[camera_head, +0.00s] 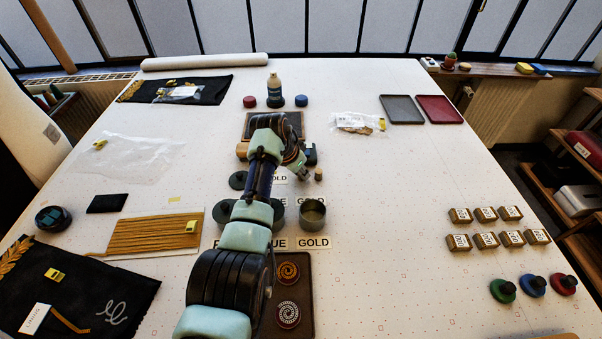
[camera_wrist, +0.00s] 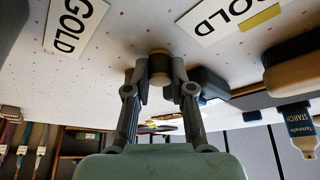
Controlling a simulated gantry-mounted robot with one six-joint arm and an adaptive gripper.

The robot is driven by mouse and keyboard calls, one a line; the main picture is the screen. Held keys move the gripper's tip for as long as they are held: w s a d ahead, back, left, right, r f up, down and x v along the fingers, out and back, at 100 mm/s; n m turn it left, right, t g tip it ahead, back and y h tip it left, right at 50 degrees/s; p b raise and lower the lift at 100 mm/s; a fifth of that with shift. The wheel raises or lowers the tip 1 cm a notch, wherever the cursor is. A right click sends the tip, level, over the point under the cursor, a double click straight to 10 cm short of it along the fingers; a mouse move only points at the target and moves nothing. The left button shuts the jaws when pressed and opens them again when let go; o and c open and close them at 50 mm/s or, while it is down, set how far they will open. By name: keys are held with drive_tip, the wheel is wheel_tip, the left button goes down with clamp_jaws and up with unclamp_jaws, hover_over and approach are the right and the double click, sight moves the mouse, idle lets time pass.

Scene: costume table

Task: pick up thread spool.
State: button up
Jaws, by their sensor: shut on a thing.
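The thread spool (camera_wrist: 159,68) is a small brown cylinder with a dark end, seen in the wrist view between my two fingertips. My gripper (camera_wrist: 160,84) is shut on it, with one finger on each side. In the head view the small tan spool (camera_head: 318,174) shows at the tip of my gripper (camera_head: 311,174), right of my arm. I cannot tell whether the spool touches the table or is just above it.
White GOLD labels (camera_head: 314,242) lie near a round metal tin (camera_head: 312,213). Dark round lids lie left of my arm. A bottle (camera_head: 274,88) stands behind. Small labelled boxes (camera_head: 486,214) sit at the right. The table between is clear.

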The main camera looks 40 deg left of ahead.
wheel_tip(320, 180, up, 20)
drive_tip(key=p, duration=0.4)
drive_tip(key=shift+p, duration=0.3)
